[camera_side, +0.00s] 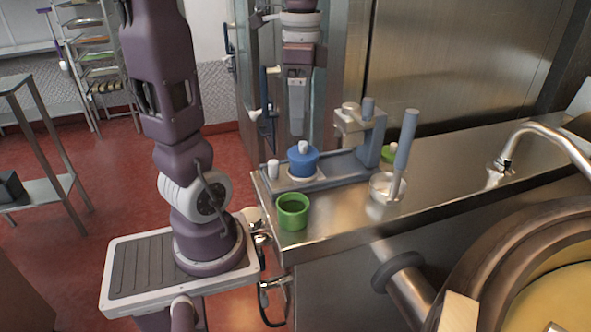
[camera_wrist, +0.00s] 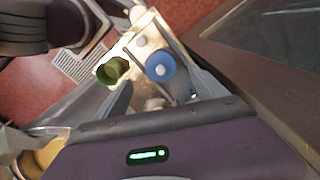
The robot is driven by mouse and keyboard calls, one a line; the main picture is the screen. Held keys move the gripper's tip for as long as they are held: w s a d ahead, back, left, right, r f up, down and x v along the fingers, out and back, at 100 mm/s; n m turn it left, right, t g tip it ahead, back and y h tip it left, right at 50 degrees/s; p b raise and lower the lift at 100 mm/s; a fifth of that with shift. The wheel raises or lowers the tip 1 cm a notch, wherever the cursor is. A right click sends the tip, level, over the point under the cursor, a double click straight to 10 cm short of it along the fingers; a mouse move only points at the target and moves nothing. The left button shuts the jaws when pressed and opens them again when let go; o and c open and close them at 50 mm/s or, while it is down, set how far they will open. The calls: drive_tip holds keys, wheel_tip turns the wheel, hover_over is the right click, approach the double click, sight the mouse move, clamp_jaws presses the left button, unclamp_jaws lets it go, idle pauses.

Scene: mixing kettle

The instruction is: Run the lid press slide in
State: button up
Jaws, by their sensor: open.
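The lid press (camera_side: 371,138) is a blue-grey frame with an upright and an overhanging head on the steel counter. Its slide (camera_side: 325,176) extends left from under the head. On the slide's left part stands a blue-lidded pot (camera_side: 303,163) with a white knob, clear of the head. A white peg (camera_side: 273,169) stands upright at the slide's left end. My gripper (camera_side: 297,130) points down above the blue lid, touching nothing visible. In the wrist view the blue lid (camera_wrist: 160,66) shows beyond my open, empty fingers, and the white peg (camera_wrist: 137,14) shows near the top.
A green cup (camera_side: 292,213) stands at the counter's front left corner; it also shows in the wrist view (camera_wrist: 112,71). A bowl (camera_side: 381,187) with a tall blue-grey handle stands right of the slide. A tap (camera_side: 520,137) and a large kettle (camera_side: 545,275) are farther right.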

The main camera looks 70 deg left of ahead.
sight(274, 162)
drive_tip(key=s+f+n, duration=0.1)
drive_tip(key=s, duration=0.1)
drive_tip(key=s+f+n, duration=0.2)
drive_tip(key=s+f, duration=0.1)
drive_tip(key=shift+s+d+f, duration=0.1)
drive_tip(key=shift+s+d, duration=0.1)
drive_tip(key=shift+s, duration=0.15)
drive_tip(key=c, duration=0.8)
wheel_tip(274, 162, down, 7)
clamp_jaws()
